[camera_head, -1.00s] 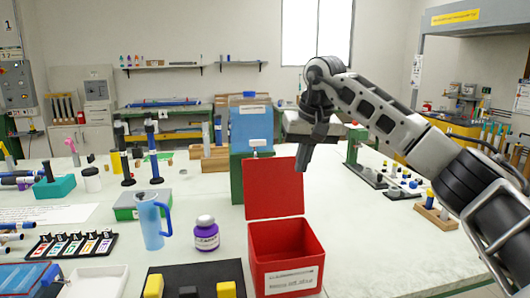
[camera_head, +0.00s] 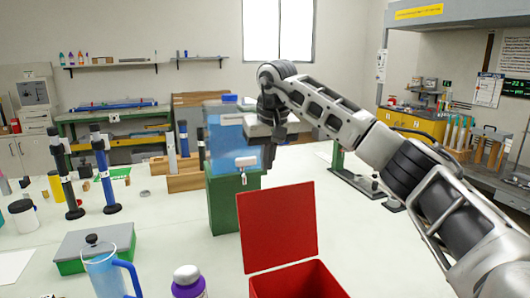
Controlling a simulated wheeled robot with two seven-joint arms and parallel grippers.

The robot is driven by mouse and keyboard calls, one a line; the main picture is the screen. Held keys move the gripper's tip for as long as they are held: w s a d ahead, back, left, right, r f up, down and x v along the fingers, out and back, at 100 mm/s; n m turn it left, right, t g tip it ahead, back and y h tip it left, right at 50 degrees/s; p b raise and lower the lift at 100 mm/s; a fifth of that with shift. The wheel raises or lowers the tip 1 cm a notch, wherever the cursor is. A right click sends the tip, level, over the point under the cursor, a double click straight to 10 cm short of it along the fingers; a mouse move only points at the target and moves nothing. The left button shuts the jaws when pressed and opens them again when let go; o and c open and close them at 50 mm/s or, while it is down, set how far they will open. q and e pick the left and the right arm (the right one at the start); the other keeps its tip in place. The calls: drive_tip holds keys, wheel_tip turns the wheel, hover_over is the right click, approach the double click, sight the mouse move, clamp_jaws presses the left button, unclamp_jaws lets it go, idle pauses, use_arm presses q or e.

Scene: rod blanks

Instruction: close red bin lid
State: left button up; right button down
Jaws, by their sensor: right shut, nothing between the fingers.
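The red bin (camera_head: 300,280) stands at the bottom of the view, and its lower part is cut off by the frame edge. Its red lid (camera_head: 278,226) stands open, upright at the bin's far side. My right gripper (camera_head: 267,165) is shut and empty. It points down, and in the picture it appears just above the lid's top edge, with a gap between them. How far in depth it is from the lid I cannot tell. My left gripper is not in view.
A purple-labelled jar (camera_head: 187,282) and a blue jug (camera_head: 105,272) stand left of the bin. Dark upright tools (camera_head: 105,177) stand further left. The table right of the bin is clear.

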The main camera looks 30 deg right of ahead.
drive_tip(key=shift+s+a+f+p, duration=0.15)
drive_tip(key=shift+s+f, duration=0.2)
drive_tip(key=shift+f, duration=0.55)
drive_tip(key=shift+s+a+f+p, duration=0.15)
drive_tip(key=shift+s+f, duration=0.25)
drive_tip(key=shift+f, duration=0.55)
drive_tip(key=shift+s+f+p, duration=0.15)
drive_tip(key=shift+s+f, duration=0.2)
drive_tip(key=shift+f, duration=0.55)
